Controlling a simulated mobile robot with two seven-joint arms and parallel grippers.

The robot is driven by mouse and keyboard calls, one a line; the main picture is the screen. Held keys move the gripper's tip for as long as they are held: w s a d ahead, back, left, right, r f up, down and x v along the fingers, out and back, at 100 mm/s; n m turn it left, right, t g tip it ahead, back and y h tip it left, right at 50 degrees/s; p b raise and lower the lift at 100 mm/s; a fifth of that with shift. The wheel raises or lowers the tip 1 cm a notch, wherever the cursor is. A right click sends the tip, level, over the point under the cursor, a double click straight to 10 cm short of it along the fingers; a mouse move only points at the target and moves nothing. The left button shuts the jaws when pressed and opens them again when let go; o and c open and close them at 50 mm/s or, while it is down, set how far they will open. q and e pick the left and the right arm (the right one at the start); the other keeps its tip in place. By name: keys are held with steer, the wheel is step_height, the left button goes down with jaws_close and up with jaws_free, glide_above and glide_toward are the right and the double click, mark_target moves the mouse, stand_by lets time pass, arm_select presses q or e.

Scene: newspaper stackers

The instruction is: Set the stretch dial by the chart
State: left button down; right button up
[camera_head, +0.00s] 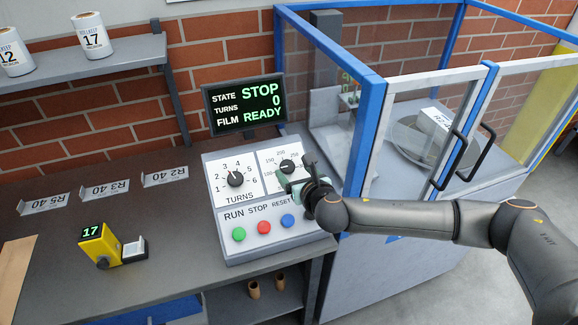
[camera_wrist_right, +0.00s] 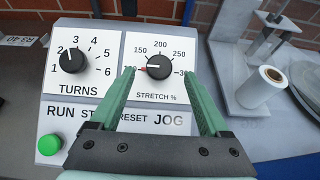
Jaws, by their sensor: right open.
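The stretch dial (camera_head: 287,167) is a black knob on the right white plate of the grey control panel (camera_head: 250,243). In the right wrist view the stretch dial (camera_wrist_right: 159,67) has a red pointer toward the left, near the 100 mark, which a finger partly covers. Labels 150, 200 and 250 show above it. My right gripper (camera_head: 299,183) is at the panel, its green fingers open. In the wrist view the gripper (camera_wrist_right: 161,75) has one fingertip on each side of the knob; contact cannot be told. My left gripper is out of view. No readable chart shows.
The turns dial (camera_head: 235,179) and green, red and blue buttons (camera_head: 264,227) are close by. A screen (camera_head: 244,105) reads STOP, 0, READY. The blue-framed wrapping machine (camera_head: 368,130) stands to the right. A yellow device (camera_head: 99,246) showing 17 sits at left.

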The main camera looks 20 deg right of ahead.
mark_target(287, 165)
steer(key=shift+x, duration=2.4)
steer(key=shift+c, duration=0.4)
jaws_close()
